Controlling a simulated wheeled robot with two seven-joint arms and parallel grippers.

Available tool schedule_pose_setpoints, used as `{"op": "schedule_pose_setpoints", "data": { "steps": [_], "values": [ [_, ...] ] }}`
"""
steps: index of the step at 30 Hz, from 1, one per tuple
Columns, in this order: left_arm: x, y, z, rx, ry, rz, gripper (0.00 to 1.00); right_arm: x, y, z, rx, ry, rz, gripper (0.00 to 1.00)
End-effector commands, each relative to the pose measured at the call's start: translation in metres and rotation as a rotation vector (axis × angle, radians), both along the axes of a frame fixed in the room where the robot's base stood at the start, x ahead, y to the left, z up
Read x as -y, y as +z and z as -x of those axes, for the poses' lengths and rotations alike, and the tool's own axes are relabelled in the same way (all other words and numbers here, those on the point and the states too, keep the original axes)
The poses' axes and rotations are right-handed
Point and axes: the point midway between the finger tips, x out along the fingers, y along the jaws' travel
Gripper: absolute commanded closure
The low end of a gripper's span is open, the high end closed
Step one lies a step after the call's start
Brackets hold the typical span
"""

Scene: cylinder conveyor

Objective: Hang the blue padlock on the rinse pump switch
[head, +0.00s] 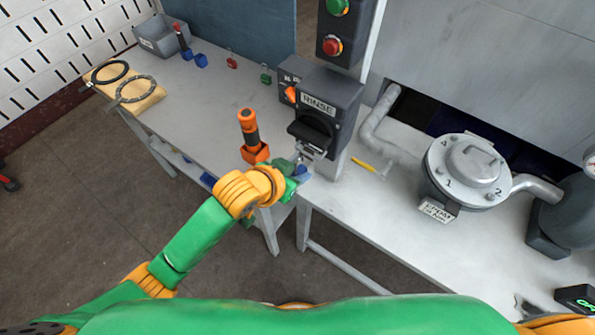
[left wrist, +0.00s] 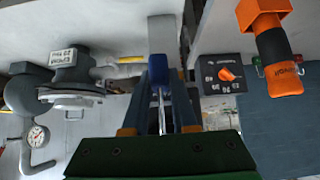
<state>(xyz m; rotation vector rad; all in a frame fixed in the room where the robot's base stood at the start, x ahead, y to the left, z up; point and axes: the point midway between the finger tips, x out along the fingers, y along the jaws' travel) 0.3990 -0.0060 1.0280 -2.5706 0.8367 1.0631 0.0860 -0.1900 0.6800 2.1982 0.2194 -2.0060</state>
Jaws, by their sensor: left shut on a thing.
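The blue padlock (head: 302,171) is held by my left gripper (head: 299,174) below the rinse pump switch. In the left wrist view the padlock's blue body (left wrist: 158,72) and metal shackle (left wrist: 161,112) show between the two fingers of my left gripper (left wrist: 158,95). The rinse pump switch is a dark box with a RINSE label (head: 319,104), a black handle (head: 313,135) and metal parts below it (head: 311,152). The padlock appears close below these metal parts; I cannot tell whether they touch. My right gripper is not in view.
An orange and black tool (head: 250,130) stands just left of the switch, near my left arm. Behind are red (head: 232,63) and green (head: 265,76) padlocks and a grey bin (head: 158,38). Right are a yellow marker (head: 363,164) and the pump (head: 465,170).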

Motion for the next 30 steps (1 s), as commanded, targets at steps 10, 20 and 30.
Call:
{"op": "schedule_pose_setpoints", "data": {
  "steps": [10, 20, 30],
  "values": [
    [0.001, 0.000, -0.001, 0.001, 0.000, 0.001, 1.00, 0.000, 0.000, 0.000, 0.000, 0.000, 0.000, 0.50],
    [0.009, 0.000, -0.012, 0.000, 0.001, 0.001, 1.00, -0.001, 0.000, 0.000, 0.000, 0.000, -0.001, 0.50],
    [0.017, 0.000, -0.024, 0.001, 0.000, 0.001, 1.00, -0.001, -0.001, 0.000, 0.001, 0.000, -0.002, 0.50]
  ]
}}
